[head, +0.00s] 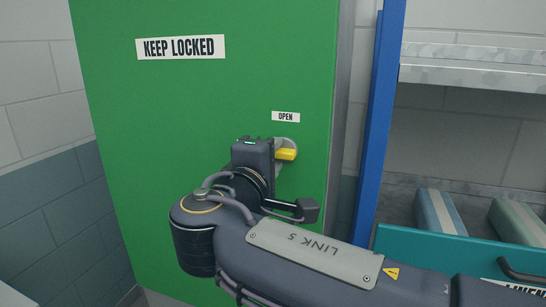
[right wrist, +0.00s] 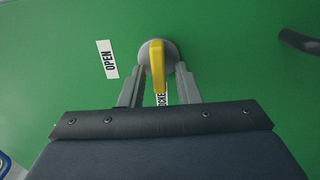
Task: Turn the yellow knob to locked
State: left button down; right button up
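The yellow knob (head: 286,154) sits on a round grey base on the green door (head: 120,110), just under the OPEN label (head: 285,117). In the head view the knob lies roughly level, its left part hidden by my right gripper (head: 274,152). In the right wrist view the yellow knob (right wrist: 158,65) lies between the two grey fingers of my right gripper (right wrist: 161,72), with a gap on each side. The knob's near end points toward a partly hidden label (right wrist: 162,98) showing letters like "OCKE". My left gripper is out of view.
A dark door handle (head: 308,209) is below the knob; it also shows in the right wrist view (right wrist: 300,42). A KEEP LOCKED sign (head: 181,47) is higher on the door. Right stand a blue post (head: 379,110), a metal shelf (head: 475,65) and a teal drawer (head: 440,250).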

jog(key=shift+o, duration=0.3)
jog(key=shift+s, duration=0.1)
jog(key=b+v, duration=0.1)
jog(key=v, duration=0.6)
jog(key=shift+s+b, duration=0.25)
jog(key=shift+b, duration=0.1)
jog(key=shift+a, duration=0.1)
